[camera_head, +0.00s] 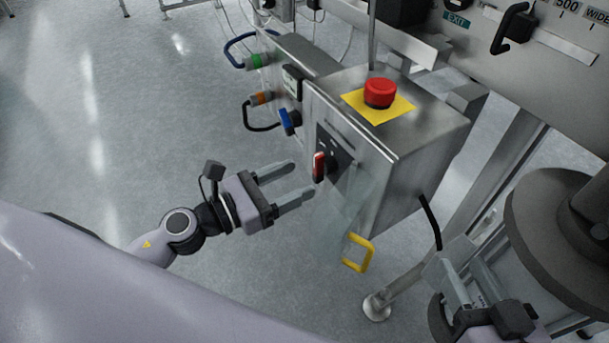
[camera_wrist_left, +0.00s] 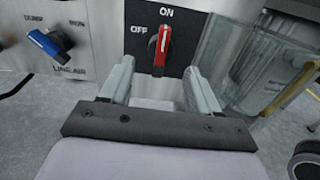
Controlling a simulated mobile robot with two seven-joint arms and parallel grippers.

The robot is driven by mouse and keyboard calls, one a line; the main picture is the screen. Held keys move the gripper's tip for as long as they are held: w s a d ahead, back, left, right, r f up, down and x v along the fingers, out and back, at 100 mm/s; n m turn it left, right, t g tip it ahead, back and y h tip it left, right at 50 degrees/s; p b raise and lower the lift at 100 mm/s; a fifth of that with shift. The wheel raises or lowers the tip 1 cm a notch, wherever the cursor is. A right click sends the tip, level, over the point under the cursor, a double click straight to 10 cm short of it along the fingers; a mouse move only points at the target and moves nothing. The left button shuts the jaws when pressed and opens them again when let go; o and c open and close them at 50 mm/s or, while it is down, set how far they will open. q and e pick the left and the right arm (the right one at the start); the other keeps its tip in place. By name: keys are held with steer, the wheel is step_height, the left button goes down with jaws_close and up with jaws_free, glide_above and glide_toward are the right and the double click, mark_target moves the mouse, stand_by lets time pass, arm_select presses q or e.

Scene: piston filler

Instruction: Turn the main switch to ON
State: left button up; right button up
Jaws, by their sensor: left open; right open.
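The main switch is a red handle (camera_head: 319,167) on a black plate on the side of a steel control box (camera_head: 365,150). In the left wrist view the red handle (camera_wrist_left: 161,50) stands nearly upright, its upper end just below the ON label (camera_wrist_left: 166,12); the OFF label (camera_wrist_left: 139,29) is to its upper left. My left gripper (camera_head: 301,180) is open and points at the switch, its fingertips just short of the box face. In the left wrist view its fingers (camera_wrist_left: 159,72) lie on both sides of the handle's lower end, apart from it. My right gripper (camera_head: 467,280) is open and empty at lower right.
A blue air-line lever (camera_wrist_left: 50,42) sits left of the switch. A red emergency button (camera_head: 380,92) tops the box. A clear guard (camera_wrist_left: 232,50) with a yellow handle (camera_head: 358,252) stands right of the switch. The floor left of the box is free.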

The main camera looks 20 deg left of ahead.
arm_select(q)
steer(key=shift+v, duration=1.25)
